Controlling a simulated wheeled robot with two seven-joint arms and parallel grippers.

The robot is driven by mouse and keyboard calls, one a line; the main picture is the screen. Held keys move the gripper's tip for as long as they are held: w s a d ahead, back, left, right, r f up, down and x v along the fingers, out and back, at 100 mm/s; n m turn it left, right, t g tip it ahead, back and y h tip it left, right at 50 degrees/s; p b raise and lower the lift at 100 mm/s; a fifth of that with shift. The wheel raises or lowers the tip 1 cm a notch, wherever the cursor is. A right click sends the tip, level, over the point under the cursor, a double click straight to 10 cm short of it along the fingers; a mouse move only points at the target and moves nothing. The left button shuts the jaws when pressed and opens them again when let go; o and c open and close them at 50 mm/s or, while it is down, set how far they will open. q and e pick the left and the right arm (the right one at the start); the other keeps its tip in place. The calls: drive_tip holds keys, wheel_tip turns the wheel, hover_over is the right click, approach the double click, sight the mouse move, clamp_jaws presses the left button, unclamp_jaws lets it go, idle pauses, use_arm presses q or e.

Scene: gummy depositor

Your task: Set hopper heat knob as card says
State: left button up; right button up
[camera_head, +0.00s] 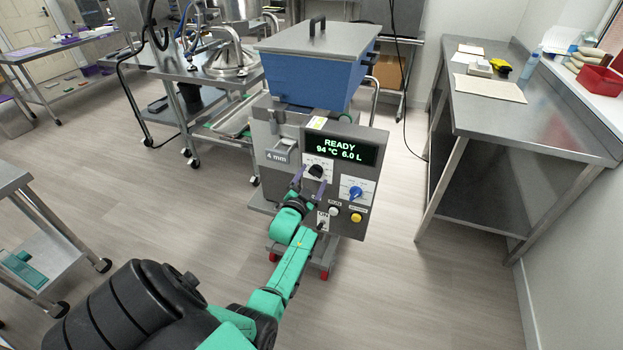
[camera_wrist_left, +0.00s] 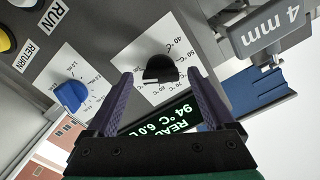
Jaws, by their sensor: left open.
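The depositor's black heat knob (camera_head: 316,171) is on a white temperature dial at the front panel, below a display (camera_head: 340,151) reading READY, 94 °C, 6.0 L. In the left wrist view the knob (camera_wrist_left: 160,68) sits between the purple fingers, with clear gaps visible on both sides; its pointer setting is hard to read. My left gripper (camera_head: 309,183) is open in front of this dial, and its open fingers also show in the left wrist view (camera_wrist_left: 158,76). No readable setting card shows. My right gripper is out of view.
A blue knob (camera_head: 354,193) is right of the heat dial, with white (camera_head: 334,211) and yellow (camera_head: 356,217) buttons below. A 4 mm plate (camera_head: 279,156) is at left. The blue hopper (camera_head: 315,75) is above. A steel table (camera_head: 500,115) stands at right.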

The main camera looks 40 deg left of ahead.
use_arm(q)
drive_tip(key=v, duration=1.4)
drive_tip(key=shift+s+d, duration=0.2)
drive_tip(key=shift+s, duration=0.05)
